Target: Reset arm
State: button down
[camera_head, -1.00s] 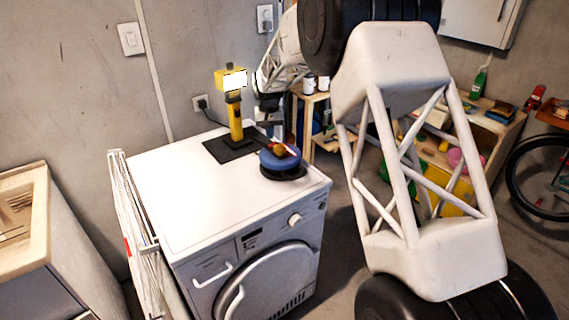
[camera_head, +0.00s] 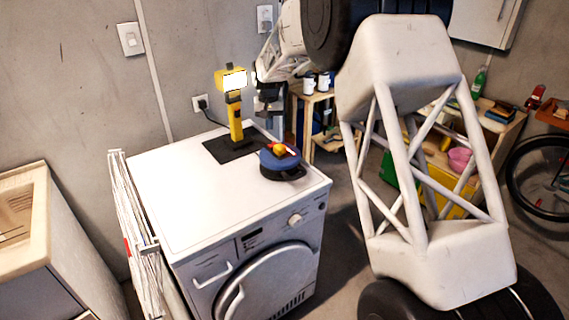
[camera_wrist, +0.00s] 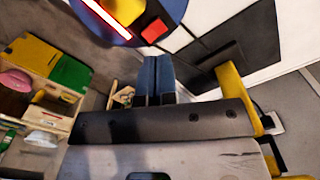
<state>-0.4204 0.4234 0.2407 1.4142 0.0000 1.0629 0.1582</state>
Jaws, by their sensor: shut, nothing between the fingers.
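My gripper (camera_head: 268,116) is behind the washing machine's back right corner in the head view, raised and apart from the round blue object. In the wrist view its two blue fingers (camera_wrist: 158,78) lie together, shut and empty. The round blue object (camera_head: 270,163) sits on a dark base on the machine top, with small red and yellow pieces on it. It also shows at the top of the wrist view (camera_wrist: 168,12). A yellow work lamp (camera_head: 236,119) stands upright on a black mat (camera_head: 217,150).
The white washing machine (camera_head: 175,195) has much bare top at the left and front. A drying rack (camera_head: 130,210) leans at its left. A wooden shelf (camera_head: 320,97) with jars stands behind my arm. A wooden storage unit (camera_head: 505,128) is at the right.

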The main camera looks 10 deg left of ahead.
jog(key=s+d+r+m, duration=0.1)
jog(key=s+d+r, duration=0.4)
jog(key=s+d, duration=0.3)
jog(key=s+d+r+t, duration=0.1)
jog(key=s+d+r, duration=0.5)
jog(key=s+d, duration=0.25)
jog(key=s+d+r+m, duration=0.1)
jog(key=s+d+r, duration=0.4)
jog(key=s+d, duration=0.3)
jog(key=s+d+f, duration=0.1)
jog(key=s+d, duration=0.4)
jog(key=s, duration=0.6)
jog(key=s+d+f+t, duration=0.1)
jog(key=s+d, duration=0.4)
jog(key=s, duration=0.6)
jog(key=s+d+f+m, duration=0.1)
jog(key=s+d+f, duration=0.2)
jog(key=s, duration=0.8)
jog(key=shift+d+t, duration=0.3)
jog(key=shift+d, duration=0.65)
